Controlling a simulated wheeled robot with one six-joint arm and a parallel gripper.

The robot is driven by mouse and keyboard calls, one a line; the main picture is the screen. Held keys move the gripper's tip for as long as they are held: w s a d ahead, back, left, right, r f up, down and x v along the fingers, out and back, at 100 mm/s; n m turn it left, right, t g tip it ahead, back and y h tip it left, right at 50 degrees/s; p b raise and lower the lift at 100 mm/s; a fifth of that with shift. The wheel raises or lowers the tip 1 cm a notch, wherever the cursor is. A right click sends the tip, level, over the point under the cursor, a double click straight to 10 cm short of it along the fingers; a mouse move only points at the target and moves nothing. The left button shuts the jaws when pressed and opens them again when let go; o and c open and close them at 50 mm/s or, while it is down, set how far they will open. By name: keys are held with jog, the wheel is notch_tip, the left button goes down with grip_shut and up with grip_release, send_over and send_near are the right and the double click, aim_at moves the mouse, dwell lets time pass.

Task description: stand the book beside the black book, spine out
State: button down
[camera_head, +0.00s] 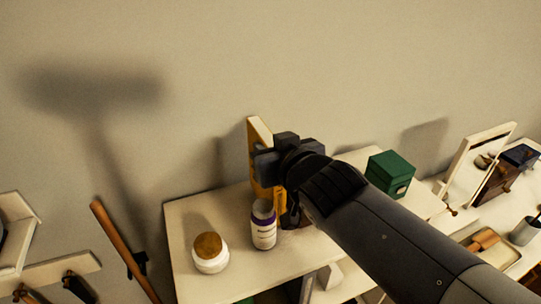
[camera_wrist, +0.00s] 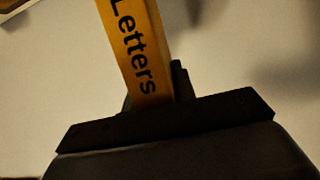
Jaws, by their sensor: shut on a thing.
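A yellow book (camera_head: 258,150) stands upright over the back of the white shelf top, by the wall. My gripper (camera_head: 275,165) is shut on it. In the wrist view the yellow book (camera_wrist: 139,48) rises from between the jaws (camera_wrist: 155,105), and its face toward the camera reads "Letters". A dark object (camera_head: 290,212), perhaps the black book, shows just below my gripper and is mostly hidden. I cannot tell whether the yellow book touches the shelf top or the dark object.
A white bottle with a purple label (camera_head: 263,228) stands close in front of the book. A jar with a brown lid (camera_head: 210,252) is left of it. A green box (camera_head: 390,174) and a mirror (camera_head: 478,160) are to the right. The shelf top (camera_head: 190,215) is clear at the left back.

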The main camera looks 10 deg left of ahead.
jog(key=shift+f, duration=0.4)
jog(key=shift+f, duration=0.2)
jog(key=c, duration=1.2)
grip_release()
jog(key=shift+o, duration=0.2)
jog(key=shift+r, duration=0.15)
